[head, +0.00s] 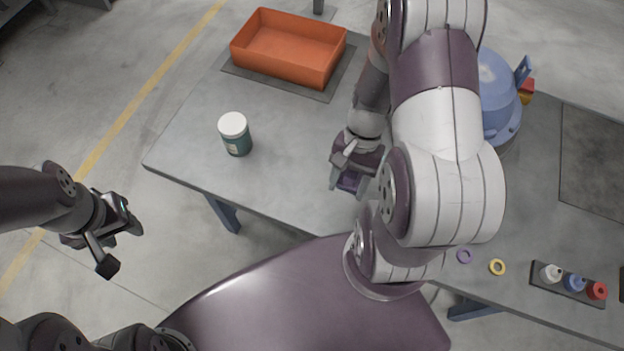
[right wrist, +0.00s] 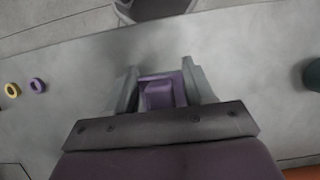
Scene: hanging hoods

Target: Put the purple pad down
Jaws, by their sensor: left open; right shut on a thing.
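The purple pad (right wrist: 162,92) is between the two grey fingers of my right gripper (right wrist: 165,88) in the right wrist view. In the head view the pad (head: 350,182) shows at the tip of my right gripper (head: 352,185), over the front part of the grey table (head: 290,190). My right gripper is shut on the pad. I cannot tell whether the pad touches the tabletop. My left gripper (head: 122,247) is open and empty, off the table's left end above the floor.
A teal jar with a white lid (head: 235,134) stands left of the right gripper. An orange bin (head: 288,48) sits on a dark mat behind. A blue device (head: 497,95) is partly behind my right arm. Purple (head: 464,256) and yellow (head: 497,267) rings and a rack (head: 568,285) lie at right.

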